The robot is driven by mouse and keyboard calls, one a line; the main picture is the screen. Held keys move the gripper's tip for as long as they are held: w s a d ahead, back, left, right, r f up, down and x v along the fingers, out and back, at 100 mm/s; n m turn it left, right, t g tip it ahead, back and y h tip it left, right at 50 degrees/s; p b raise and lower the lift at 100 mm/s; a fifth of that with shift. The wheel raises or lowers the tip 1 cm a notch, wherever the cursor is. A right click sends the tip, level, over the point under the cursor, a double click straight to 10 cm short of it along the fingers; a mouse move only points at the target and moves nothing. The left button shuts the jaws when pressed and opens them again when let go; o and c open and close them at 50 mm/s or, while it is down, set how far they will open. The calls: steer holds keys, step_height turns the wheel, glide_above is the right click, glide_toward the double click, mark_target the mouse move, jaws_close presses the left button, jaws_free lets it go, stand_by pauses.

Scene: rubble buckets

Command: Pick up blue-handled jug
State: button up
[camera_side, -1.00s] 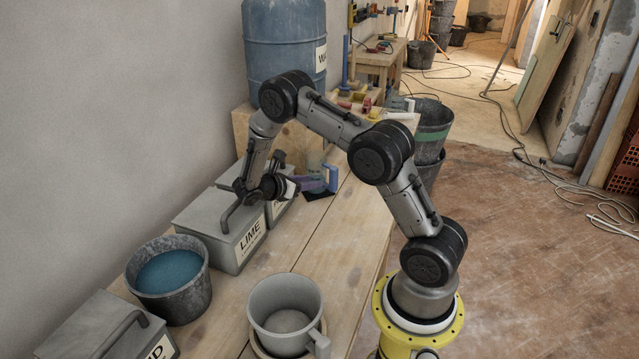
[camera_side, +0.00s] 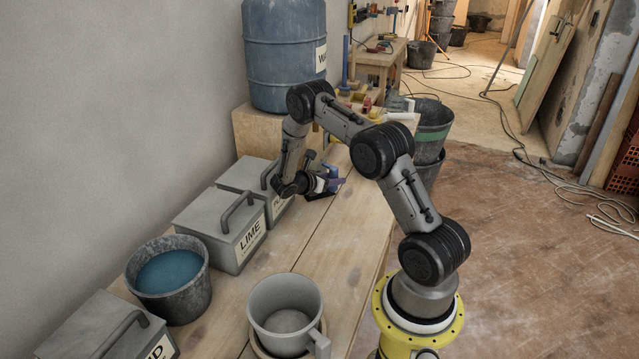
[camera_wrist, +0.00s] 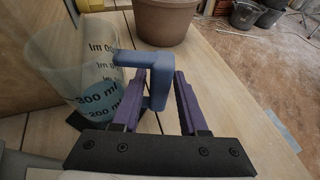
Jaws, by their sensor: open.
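The blue-handled jug (camera_wrist: 75,68) is a clear measuring jug with printed ml marks and a little blue at the bottom, upright at the left of the wrist view. Its blue handle (camera_wrist: 158,82) appears between the two purple fingers of my gripper (camera_wrist: 160,76), which are open with a gap on either side of it. In the side view, my gripper (camera_side: 326,184) is at the jug's place near the table's far end and hides most of the jug.
A brown pot (camera_wrist: 165,20) stands beyond the fingers. In the side view, a lidded LIME box (camera_side: 222,232) and another lidded box (camera_side: 243,178) stand left of my gripper. A bucket of blue liquid (camera_side: 172,285) and a grey mug (camera_side: 284,312) are nearer. The table's right strip is clear.

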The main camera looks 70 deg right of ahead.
steer(key=shift+c, duration=0.3)
jaws_close()
steer(key=shift+r, duration=0.1)
